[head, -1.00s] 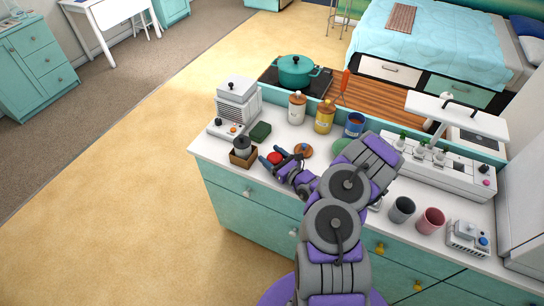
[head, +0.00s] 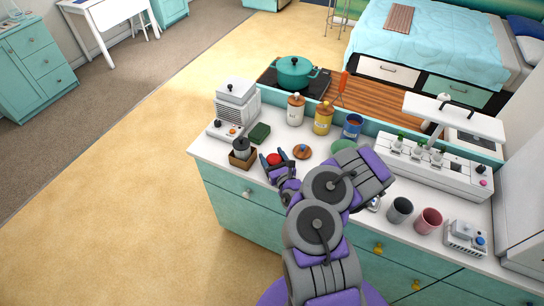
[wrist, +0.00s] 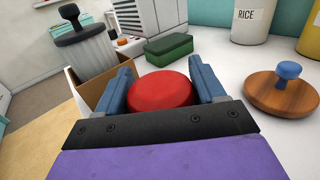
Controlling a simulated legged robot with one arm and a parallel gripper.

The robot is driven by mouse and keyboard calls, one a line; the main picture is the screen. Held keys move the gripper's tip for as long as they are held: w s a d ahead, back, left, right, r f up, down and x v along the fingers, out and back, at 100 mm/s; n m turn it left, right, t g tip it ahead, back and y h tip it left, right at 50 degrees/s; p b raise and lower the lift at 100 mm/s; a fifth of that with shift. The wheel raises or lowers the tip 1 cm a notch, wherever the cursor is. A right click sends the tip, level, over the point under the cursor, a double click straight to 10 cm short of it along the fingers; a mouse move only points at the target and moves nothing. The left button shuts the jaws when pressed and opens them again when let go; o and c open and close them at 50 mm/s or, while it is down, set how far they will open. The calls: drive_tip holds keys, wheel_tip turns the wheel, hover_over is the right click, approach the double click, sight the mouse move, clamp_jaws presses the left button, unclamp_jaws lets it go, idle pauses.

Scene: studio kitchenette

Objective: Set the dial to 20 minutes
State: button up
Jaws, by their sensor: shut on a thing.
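A red round thing (head: 274,159) with a smooth, slightly domed top stands on the white counter. It also shows in the wrist view (wrist: 160,92). My gripper (head: 273,155) is shut on it, with one blue finger on each side. Its lower part is hidden by the gripper, and I see no minute marks on it. A white appliance (head: 238,96) at the counter's left end has small knobs on its base, one orange; their markings are too small to read.
A box (head: 243,160) holding a grey lidded jar is close left of my gripper. A green block (head: 260,133) lies behind. A wooden disc with a blue knob (wrist: 284,92) is to the right. Canisters (head: 296,110) stand further back.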

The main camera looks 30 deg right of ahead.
drive_tip(key=shift+f+m+h, duration=0.1)
drive_tip(key=shift+m+h, duration=0.4)
drive_tip(key=shift+h, duration=0.5)
drive_tip(key=shift+d+m+h, duration=0.2)
drive_tip(key=shift+m+h, duration=0.3)
drive_tip(key=shift+h, duration=0.2)
drive_tip(key=o, duration=1)
drive_tip(key=shift+d+p, duration=0.1)
drive_tip(key=shift+p, duration=0.2)
